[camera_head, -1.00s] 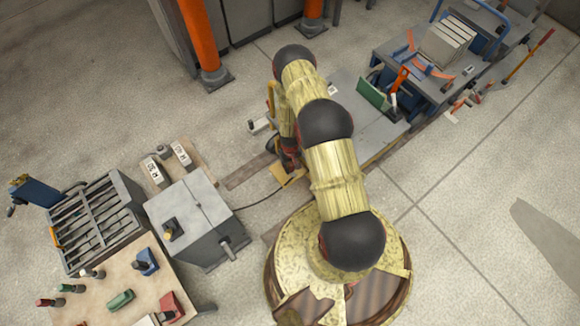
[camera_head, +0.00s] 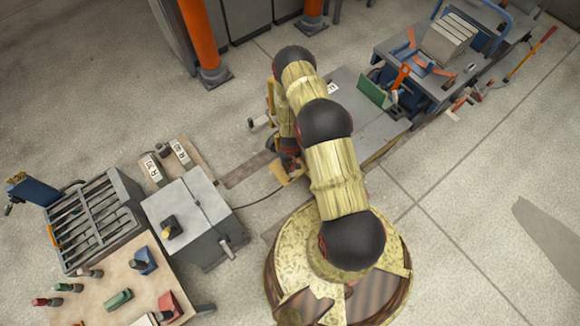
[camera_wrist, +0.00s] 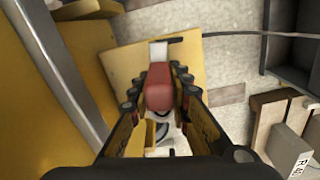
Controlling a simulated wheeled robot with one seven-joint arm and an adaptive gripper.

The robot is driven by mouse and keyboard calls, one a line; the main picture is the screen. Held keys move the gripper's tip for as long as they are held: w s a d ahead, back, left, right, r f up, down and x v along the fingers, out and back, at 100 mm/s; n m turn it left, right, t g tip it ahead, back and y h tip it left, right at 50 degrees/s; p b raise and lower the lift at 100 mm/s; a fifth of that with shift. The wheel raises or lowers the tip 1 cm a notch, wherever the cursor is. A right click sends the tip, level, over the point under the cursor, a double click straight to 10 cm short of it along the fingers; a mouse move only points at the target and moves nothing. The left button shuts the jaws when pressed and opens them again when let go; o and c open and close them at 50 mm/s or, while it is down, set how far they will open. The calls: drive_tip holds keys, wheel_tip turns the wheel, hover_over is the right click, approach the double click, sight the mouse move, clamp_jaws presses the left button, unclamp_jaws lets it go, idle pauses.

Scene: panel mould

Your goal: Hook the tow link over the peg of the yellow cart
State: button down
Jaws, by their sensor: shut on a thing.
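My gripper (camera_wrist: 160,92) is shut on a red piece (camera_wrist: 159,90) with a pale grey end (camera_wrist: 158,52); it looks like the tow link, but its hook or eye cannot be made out. In the wrist view a yellow plate (camera_wrist: 196,62) lies beyond and under the fingers, and a larger yellow panel (camera_wrist: 68,62) fills the left; these look like parts of the yellow cart. Its peg cannot be told apart. A pale, partly round shape (camera_wrist: 170,138) shows between the fingers. In the head view my arm hides most of the cart, leaving a small yellow patch (camera_head: 298,174) beside the wrist.
A thin dark cable (camera_wrist: 240,34) runs right from near the held piece. A grey cabinet (camera_head: 190,212), a tool table (camera_head: 125,275) and a board with marked weights (camera_head: 168,162) stand left. A grey platform (camera_head: 362,122) and a blue-railed cart (camera_head: 450,75) stand right. Open floor lies right.

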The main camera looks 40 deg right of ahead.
drive_tip(key=shift+f+b, duration=0.85)
drive_tip(key=shift+f, duration=0.35)
drive_tip(key=c, duration=1.6)
unclamp_jaws()
wheel_tip(320, 180, up, 12)
drive_tip(key=shift+f, duration=0.1)
